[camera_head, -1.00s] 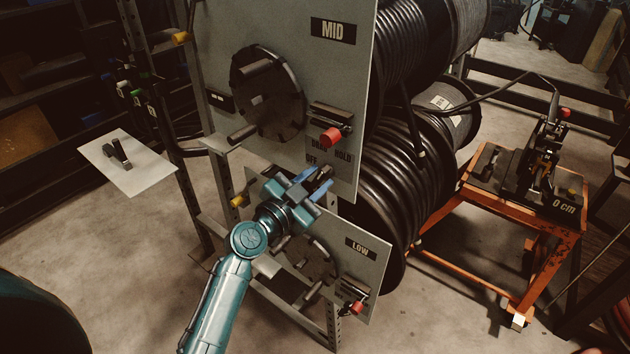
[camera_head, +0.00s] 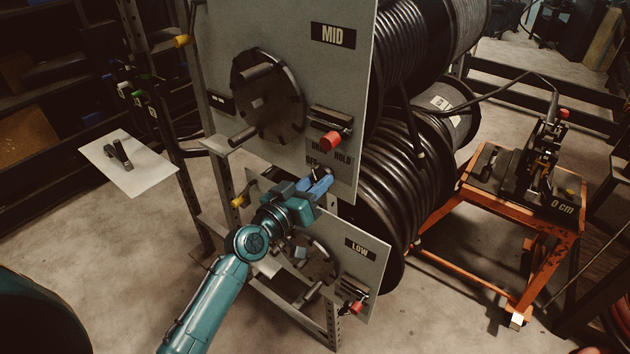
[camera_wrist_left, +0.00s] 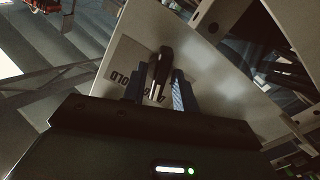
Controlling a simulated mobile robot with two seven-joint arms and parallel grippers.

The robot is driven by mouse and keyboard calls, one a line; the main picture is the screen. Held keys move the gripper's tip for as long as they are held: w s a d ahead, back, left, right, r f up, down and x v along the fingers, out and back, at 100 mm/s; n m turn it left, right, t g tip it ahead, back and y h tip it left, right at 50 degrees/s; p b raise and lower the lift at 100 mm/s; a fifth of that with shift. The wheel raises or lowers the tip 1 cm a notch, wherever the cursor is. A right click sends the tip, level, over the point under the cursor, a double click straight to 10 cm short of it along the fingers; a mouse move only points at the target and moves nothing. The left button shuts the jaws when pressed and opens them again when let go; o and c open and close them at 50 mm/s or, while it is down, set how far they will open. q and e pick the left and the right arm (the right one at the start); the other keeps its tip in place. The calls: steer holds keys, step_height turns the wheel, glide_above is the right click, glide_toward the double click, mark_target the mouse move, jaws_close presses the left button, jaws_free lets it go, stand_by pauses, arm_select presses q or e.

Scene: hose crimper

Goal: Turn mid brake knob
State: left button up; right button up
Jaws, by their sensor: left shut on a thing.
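The MID panel (camera_head: 290,60) is a grey plate with a black disc, a red-tipped lever and OFF and HOLD lettering near its lower edge. My left gripper (camera_head: 322,182) is at this lower edge, its blue fingers shut on the mid brake knob. In the left wrist view the knob (camera_wrist_left: 162,66) is a dark upright grip between the two fingers (camera_wrist_left: 160,88). In the head view the fingers mostly hide the knob. My right gripper is not in view.
The LOW panel (camera_head: 368,262) stands just below my left gripper, with a similar disc and red-tipped lever. Black hose reels (camera_head: 400,170) sit behind the panels. An orange cart (camera_head: 535,245) with a crimper stands at right.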

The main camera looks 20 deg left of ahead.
arm_select(q)
steer(key=shift+n, duration=0.7)
steer(key=o, duration=0.6)
steer(key=shift+s, duration=0.15)
steer(key=shift+b+v, duration=1)
steer(key=shift+v, duration=5.5)
